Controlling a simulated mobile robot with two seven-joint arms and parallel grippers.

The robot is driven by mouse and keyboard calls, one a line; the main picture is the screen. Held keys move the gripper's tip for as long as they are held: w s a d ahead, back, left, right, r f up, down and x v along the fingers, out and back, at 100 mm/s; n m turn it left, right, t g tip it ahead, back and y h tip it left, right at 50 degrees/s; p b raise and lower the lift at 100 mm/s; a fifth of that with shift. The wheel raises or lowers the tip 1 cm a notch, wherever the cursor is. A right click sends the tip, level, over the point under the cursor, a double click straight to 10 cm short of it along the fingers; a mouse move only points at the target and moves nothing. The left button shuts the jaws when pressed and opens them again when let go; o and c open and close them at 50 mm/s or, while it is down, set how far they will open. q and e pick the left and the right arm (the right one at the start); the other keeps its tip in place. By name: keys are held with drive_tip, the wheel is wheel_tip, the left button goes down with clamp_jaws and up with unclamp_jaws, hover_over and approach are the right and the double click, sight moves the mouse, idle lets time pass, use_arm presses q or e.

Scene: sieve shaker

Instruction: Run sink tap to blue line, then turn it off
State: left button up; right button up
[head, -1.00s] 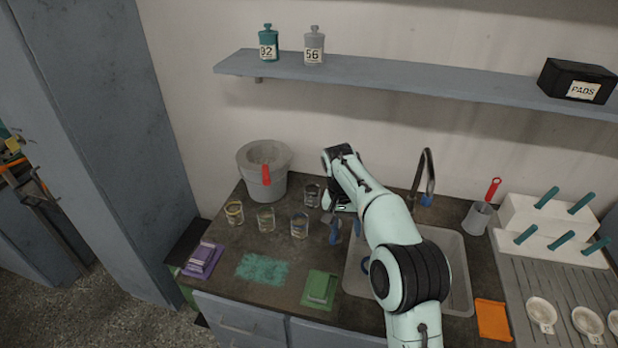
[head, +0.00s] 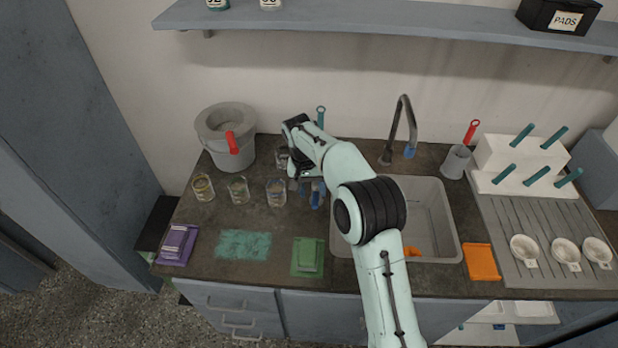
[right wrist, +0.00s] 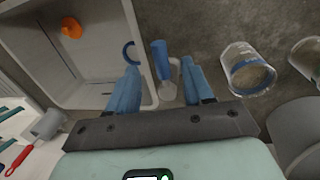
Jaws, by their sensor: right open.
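The grey sink (head: 440,215) is set in the counter, with the curved tap (head: 404,112) behind it and a blue piece (head: 410,152) by its spout. My right gripper (right wrist: 160,92) is open and empty, pointing down beside the sink's left side; my arm hides part of the sink. In the right wrist view, a blue handle-like piece (right wrist: 160,52) on a grey stem shows between and beyond the blue fingers, apparently untouched. I see no running water. My left gripper is out of view.
Glass beakers (head: 238,190) stand left of my arm; one close to my gripper has a blue band (right wrist: 249,76). A grey bucket (head: 226,135) stands behind. An orange piece (right wrist: 71,28) lies in the sink. A drainboard (head: 515,240) is at right.

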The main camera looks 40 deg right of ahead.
sight(315, 199)
drive_tip(key=shift+s+d+f, duration=0.1)
drive_tip(key=shift+f, duration=0.9)
drive_tip(key=shift+s+d+f, duration=0.1)
drive_tip(key=shift+f, duration=0.9)
drive_tip(key=shift+c, duration=0.3)
clamp_jaws()
